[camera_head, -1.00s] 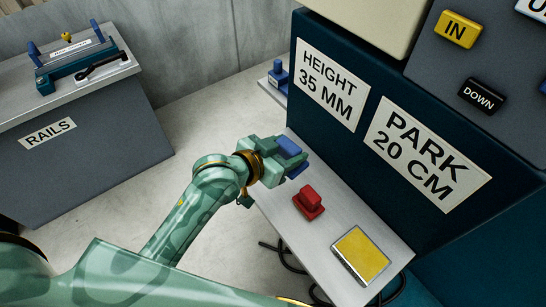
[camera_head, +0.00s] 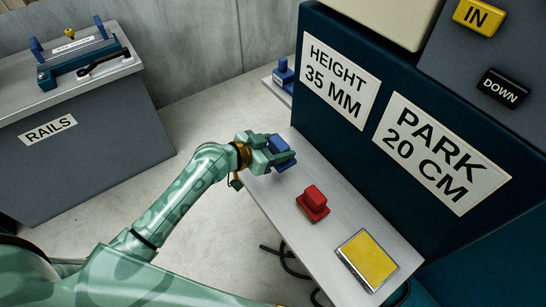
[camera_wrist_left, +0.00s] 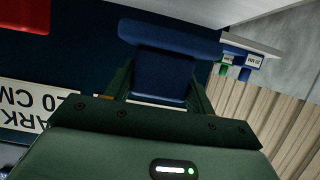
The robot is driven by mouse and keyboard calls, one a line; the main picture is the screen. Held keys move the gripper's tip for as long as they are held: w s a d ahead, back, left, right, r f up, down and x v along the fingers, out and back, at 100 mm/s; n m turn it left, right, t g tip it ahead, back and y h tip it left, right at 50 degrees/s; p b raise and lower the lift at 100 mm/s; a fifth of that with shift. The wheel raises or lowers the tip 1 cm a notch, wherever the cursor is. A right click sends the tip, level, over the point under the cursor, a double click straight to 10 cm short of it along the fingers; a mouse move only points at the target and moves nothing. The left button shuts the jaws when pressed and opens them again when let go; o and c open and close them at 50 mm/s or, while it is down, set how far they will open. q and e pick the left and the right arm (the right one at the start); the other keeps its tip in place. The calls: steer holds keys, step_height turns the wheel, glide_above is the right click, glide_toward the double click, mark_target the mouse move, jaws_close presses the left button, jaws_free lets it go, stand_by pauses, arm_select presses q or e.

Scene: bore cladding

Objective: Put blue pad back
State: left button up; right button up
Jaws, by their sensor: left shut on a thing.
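My left gripper (camera_head: 272,155) is shut on the blue pad (camera_head: 279,144), over the far left end of the pale shelf (camera_head: 335,238). In the left wrist view the blue pad (camera_wrist_left: 162,78) sits between the two dark green fingers, its block gripped and its wider plate (camera_wrist_left: 172,36) beyond the fingertips. I cannot tell whether the pad touches the shelf. A red pad (camera_head: 313,203) stands on the shelf, nearer to me and apart from the gripper. My right gripper is not in view.
A yellow plate (camera_head: 369,258) lies at the shelf's near end. A dark blue machine wall with HEIGHT (camera_head: 338,80) and PARK (camera_head: 440,153) signs rises along the shelf's right side. A grey RAILS cabinet (camera_head: 85,150) stands at left. Open floor lies between.

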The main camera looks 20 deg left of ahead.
mark_target(274, 148)
arm_select(q)
steer(key=f, duration=0.1)
steer(key=w+a+f, duration=0.1)
steer(key=b, duration=0.1)
steer(key=shift+w+a+f, duration=0.25)
steer(key=shift+w+f, duration=0.05)
steer(key=shift+f, duration=0.1)
steer(key=shift+w+a+f+b, duration=0.15)
steer(key=shift+f+b, duration=0.15)
steer(key=shift+f, duration=0.35)
steer(key=shift+w+a+f+b, duration=0.1)
steer(key=shift+f+b, duration=0.2)
steer(key=shift+f, duration=0.6)
steer(key=shift+s, duration=0.1)
steer(key=shift+f, duration=0.15)
steer(key=o, duration=1.1)
